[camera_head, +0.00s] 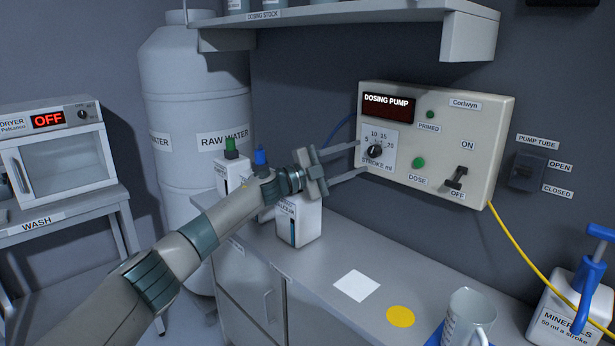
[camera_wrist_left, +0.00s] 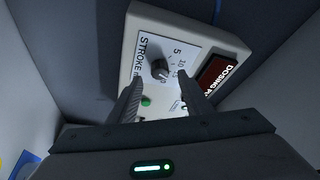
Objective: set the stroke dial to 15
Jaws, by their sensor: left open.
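The stroke dial (camera_head: 374,151) is a small dark knob on a white scale plate marked 5, 10, 15 and 20, labelled STROKE ml. It sits on the left part of the cream dosing pump panel (camera_head: 477,128) on the wall. In the left wrist view the dial (camera_wrist_left: 160,69) shows above and between the fingers; its exact setting is too small to tell. My left gripper (camera_head: 359,158) is open, its two fingers pointing at the panel on either side of the dial's height. In the wrist view the left gripper (camera_wrist_left: 160,85) appears empty. My right gripper is out of view.
A green DOSE button (camera_head: 418,163) and an ON/OFF switch (camera_head: 456,178) are on the panel. White bottles stand below my left arm on the counter (camera_head: 330,262). A jug (camera_head: 468,318) and a blue-pump minerals bottle (camera_head: 570,300) stand at right. A shelf (camera_head: 350,13) overhangs above.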

